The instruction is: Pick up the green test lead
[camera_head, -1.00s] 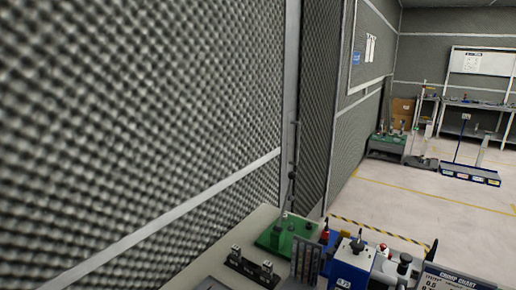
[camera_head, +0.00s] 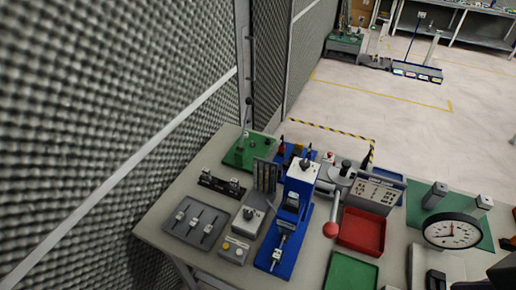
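I cannot make out a green test lead in the head view. If it is on the workbench (camera_head: 167,212), it is too small or hidden to pick out. Neither of my grippers is in view.
The bench holds a green board (camera_head: 240,155), a grey slotted rack (camera_head: 265,175), a blue press (camera_head: 298,195) with a red ball (camera_head: 331,230), a red tray (camera_head: 376,232), a green tray (camera_head: 343,274) and a round dial (camera_head: 453,231). A foam wall (camera_head: 110,90) stands left; open floor (camera_head: 385,105) lies behind.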

